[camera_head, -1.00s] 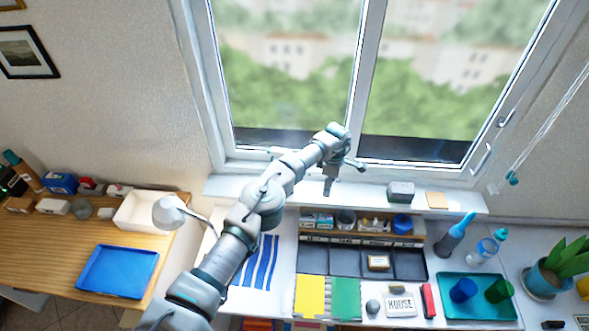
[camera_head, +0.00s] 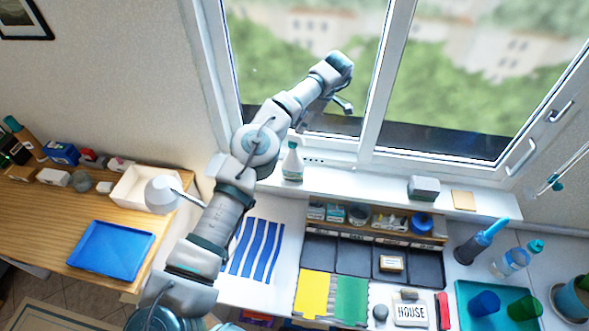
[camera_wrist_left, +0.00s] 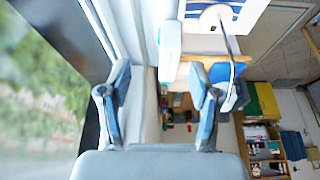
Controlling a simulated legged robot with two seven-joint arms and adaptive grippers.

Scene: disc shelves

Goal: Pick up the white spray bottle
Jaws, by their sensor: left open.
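The white spray bottle (camera_head: 292,163) stands upright on the white window sill, just right of my left arm in the head view. My left gripper (camera_head: 340,104) is in front of the window pane, above and to the right of the bottle, apart from it. In the left wrist view its two fingers (camera_wrist_left: 160,80) are spread with nothing held between them. A white block-like shape (camera_wrist_left: 170,48) shows beyond the fingers there; I cannot tell whether it is the bottle. My right gripper is not in view.
A grey box (camera_head: 424,188) and a tan pad (camera_head: 463,201) are on the sill (camera_head: 350,180) to the right. A desk lamp (camera_head: 162,194) stands left of my arm. Below the sill is an organizer (camera_head: 375,236) with several items. The window frame is close to my arm.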

